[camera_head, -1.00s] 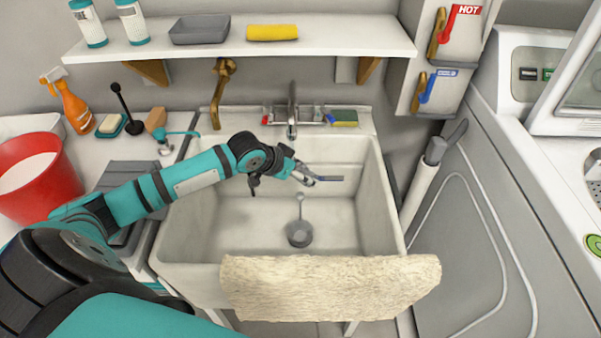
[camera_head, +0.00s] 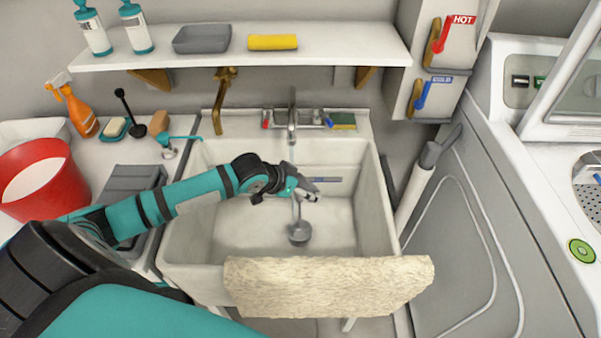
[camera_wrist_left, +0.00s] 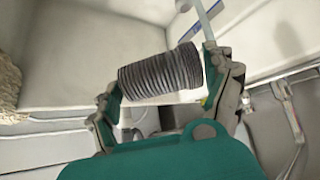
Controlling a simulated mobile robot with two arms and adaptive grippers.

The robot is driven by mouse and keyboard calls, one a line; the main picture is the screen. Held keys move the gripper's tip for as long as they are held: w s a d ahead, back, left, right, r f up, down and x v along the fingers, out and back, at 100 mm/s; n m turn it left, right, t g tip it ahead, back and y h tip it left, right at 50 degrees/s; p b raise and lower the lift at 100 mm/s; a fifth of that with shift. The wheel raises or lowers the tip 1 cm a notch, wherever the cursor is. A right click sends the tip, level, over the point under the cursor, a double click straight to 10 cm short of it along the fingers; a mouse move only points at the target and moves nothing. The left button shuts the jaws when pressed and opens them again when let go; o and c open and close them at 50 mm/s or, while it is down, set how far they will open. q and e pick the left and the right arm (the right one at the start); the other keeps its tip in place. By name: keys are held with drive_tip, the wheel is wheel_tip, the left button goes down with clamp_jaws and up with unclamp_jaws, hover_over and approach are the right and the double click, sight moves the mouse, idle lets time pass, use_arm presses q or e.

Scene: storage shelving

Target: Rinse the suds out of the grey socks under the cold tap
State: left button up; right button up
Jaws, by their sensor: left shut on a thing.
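My left gripper (camera_head: 313,193) is inside the white sink (camera_head: 190,245), below and in front of the tap (camera_head: 292,125). In the left wrist view its fingers (camera_wrist_left: 165,98) are shut on a dark grey ribbed roll (camera_wrist_left: 160,72), which looks like the grey socks. The roll is hard to make out in the head view. I cannot make out suds on it. The tap has a red mark at its left and a blue one at its right. My right gripper is not in view.
A cream towel (camera_head: 325,287) hangs over the front edge. Red and blue levers (camera_head: 424,93) are on the right wall. A red bucket (camera_head: 62,195) stands at left.

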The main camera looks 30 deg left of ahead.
sight(304, 200)
use_arm(q)
drive_tip(key=s+p, duration=0.1)
drive_tip(key=s+d, duration=0.1)
drive_tip(key=s+d+p, duration=0.1)
drive_tip(key=shift+s+p, duration=0.35)
idle(1.2)
drive_tip(key=s+d+r+p, duration=0.2)
drive_tip(key=s+r+p, duration=0.2)
drive_tip(key=p, duration=0.3)
drive_tip(key=shift+s+d+p, duration=0.15)
drive_tip(key=shift+s+p, duration=0.05)
drive_tip(key=shift+p, duration=0.15)
